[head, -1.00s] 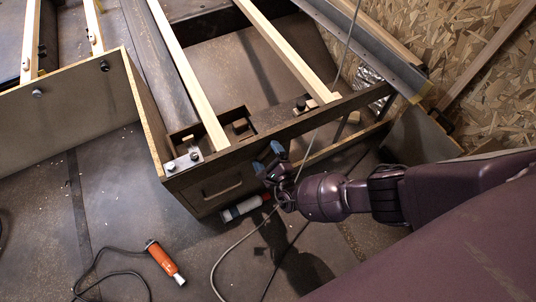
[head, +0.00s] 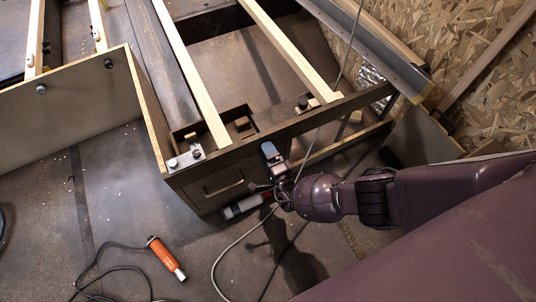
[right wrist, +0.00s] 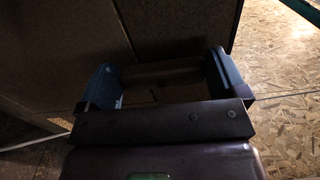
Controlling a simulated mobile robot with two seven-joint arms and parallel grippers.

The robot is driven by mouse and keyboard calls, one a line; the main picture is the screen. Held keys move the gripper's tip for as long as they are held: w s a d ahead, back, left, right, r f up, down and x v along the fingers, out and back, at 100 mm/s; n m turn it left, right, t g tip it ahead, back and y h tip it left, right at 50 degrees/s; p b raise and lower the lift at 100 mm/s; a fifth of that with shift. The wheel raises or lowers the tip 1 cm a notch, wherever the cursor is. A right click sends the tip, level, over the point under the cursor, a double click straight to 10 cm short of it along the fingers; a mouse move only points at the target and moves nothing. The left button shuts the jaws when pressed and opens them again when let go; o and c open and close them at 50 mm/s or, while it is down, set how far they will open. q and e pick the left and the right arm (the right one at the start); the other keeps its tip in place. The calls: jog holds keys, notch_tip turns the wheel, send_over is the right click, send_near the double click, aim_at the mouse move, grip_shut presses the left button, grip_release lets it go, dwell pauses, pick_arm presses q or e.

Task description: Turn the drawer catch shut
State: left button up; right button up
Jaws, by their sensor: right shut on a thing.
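The drawer (head: 222,186) is a dark brown front with a bar handle, in the end of the wooden frame in the head view. My right gripper (head: 273,156) is at the frame's face just right of the drawer, with blue fingertips. It is shut on what appears to be the drawer catch, which the fingers largely hide in the head view. In the right wrist view, my right gripper (right wrist: 162,80) has a finger on each side of a dim brown piece, the drawer catch (right wrist: 165,72). The catch's angle is hard to tell. My left gripper is not in view.
An orange tool (head: 165,258) with a black cord lies farther left. A thin cable passes by my right wrist. A chipboard wall (head: 480,50) stands at the right.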

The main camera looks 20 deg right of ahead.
jog(key=shift+s+d+f, duration=0.15)
dwell(0.3)
jog(key=o, duration=0.6)
pick_arm(q)
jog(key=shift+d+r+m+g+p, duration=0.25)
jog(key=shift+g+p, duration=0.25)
jog(key=shift+p, duration=0.8)
pick_arm(e)
jog(key=s, duration=1.1)
jog(key=shift+d, duration=0.15)
jog(key=shift+w, duration=0.1)
